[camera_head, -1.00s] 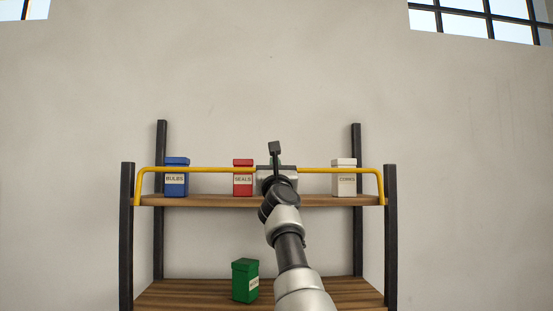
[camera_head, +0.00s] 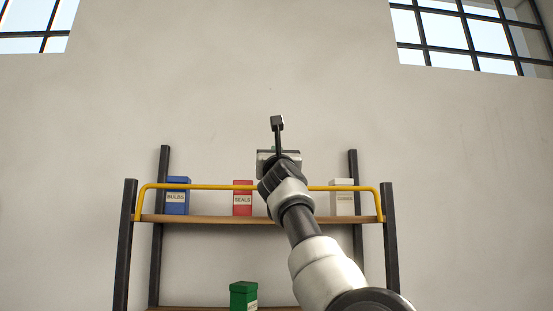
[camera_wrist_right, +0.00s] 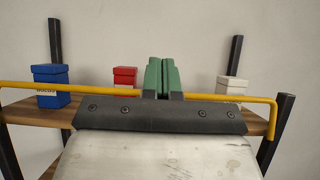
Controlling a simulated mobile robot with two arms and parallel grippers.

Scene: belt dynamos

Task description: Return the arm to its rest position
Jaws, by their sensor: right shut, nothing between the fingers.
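My right arm comes up from the lower right in the head view, and its wrist is in front of the shelf's middle, overlapping the yellow rail in the picture. In the wrist view my right gripper (camera_wrist_right: 162,78) shows two green finger pads pressed together, with nothing between them. My left gripper is not in view.
The upper shelf (camera_head: 215,219) has a yellow rail (camera_head: 215,187) and holds a blue BULBS box (camera_head: 177,197), a red SEALS box (camera_head: 242,200) and a white box (camera_head: 342,203). A green box (camera_head: 243,295) stands on the lower shelf. Dark posts flank the rack.

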